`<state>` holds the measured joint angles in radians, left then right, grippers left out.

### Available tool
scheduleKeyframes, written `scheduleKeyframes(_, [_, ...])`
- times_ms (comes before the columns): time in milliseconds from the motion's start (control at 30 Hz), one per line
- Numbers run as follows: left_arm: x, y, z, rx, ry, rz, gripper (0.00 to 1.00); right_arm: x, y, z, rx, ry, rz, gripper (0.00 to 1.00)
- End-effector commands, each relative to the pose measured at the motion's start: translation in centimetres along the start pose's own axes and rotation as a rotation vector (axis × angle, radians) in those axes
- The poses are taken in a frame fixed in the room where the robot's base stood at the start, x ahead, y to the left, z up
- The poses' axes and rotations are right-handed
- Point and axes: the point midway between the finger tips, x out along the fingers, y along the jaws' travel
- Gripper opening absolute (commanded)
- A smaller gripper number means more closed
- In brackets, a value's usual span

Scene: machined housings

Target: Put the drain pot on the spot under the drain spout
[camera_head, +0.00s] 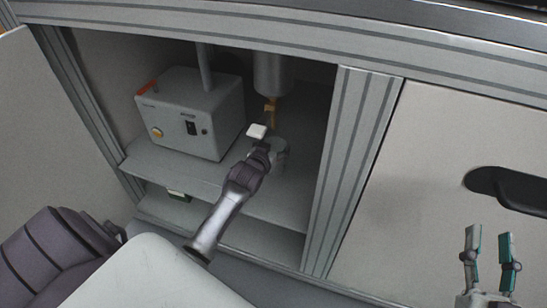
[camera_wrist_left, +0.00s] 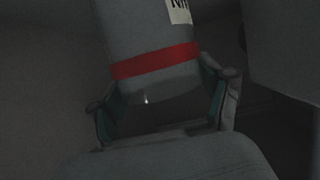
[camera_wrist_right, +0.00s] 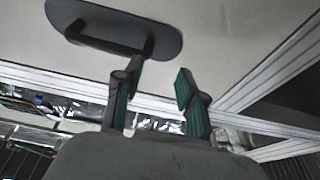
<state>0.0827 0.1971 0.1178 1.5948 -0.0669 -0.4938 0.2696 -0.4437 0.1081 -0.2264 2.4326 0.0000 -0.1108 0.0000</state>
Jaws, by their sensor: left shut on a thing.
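My left gripper (camera_head: 268,150) reaches into the open cabinet and is shut on the drain pot, a grey cylinder (camera_head: 280,148). In the left wrist view a grey cylinder (camera_wrist_left: 150,45) with a red band and a white label stands between the two fingers. The brass drain spout (camera_head: 270,108) hangs under a grey vessel (camera_head: 273,73), just above the pot. The spot under the spout is hidden by my gripper and the pot. My right gripper (camera_head: 487,262) is open and empty, in front of the closed door; it also shows in the right wrist view (camera_wrist_right: 155,90).
A grey box unit (camera_head: 195,112) with a yellow button stands on the shelf (camera_head: 190,175) left of the pot. A cabinet post (camera_head: 350,160) stands to the right. A closed door (camera_head: 420,200) has a black handle (camera_head: 510,187). The shelf's front left is clear.

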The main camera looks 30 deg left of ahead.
Motion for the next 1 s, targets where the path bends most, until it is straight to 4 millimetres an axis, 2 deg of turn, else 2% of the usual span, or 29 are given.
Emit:
scheduleKeyframes(167, [0.5,0.0,0.9,0.000,-0.002,0.001,0.23,-0.1,-0.3,-1.6,0.004,0.110,-0.006,0.40])
scheduleKeyframes(400, [1.1,0.0,2.9,0.000,-0.001,0.002,0.23,-1.3,-0.8,-6.2,0.016,0.403,-0.019,0.40])
scheduleKeyframes(500, [1.3,0.0,3.3,0.000,-0.001,0.002,0.23,-1.8,-0.9,-7.4,0.020,0.471,-0.021,0.40])
scheduleKeyframes(900, [1.3,0.0,3.5,0.000,-0.001,0.001,0.23,-2.1,-1.0,-7.9,0.021,0.503,-0.022,0.40])
scheduleKeyframes(933, [1.3,0.0,3.6,0.000,-0.002,0.001,0.79,-2.1,-1.0,-8.0,0.021,0.507,-0.023,0.40])
scheduleKeyframes(1000, [1.3,0.0,3.5,0.000,-0.001,0.001,0.91,-2.1,-1.0,-8.0,0.021,0.506,-0.023,0.40])
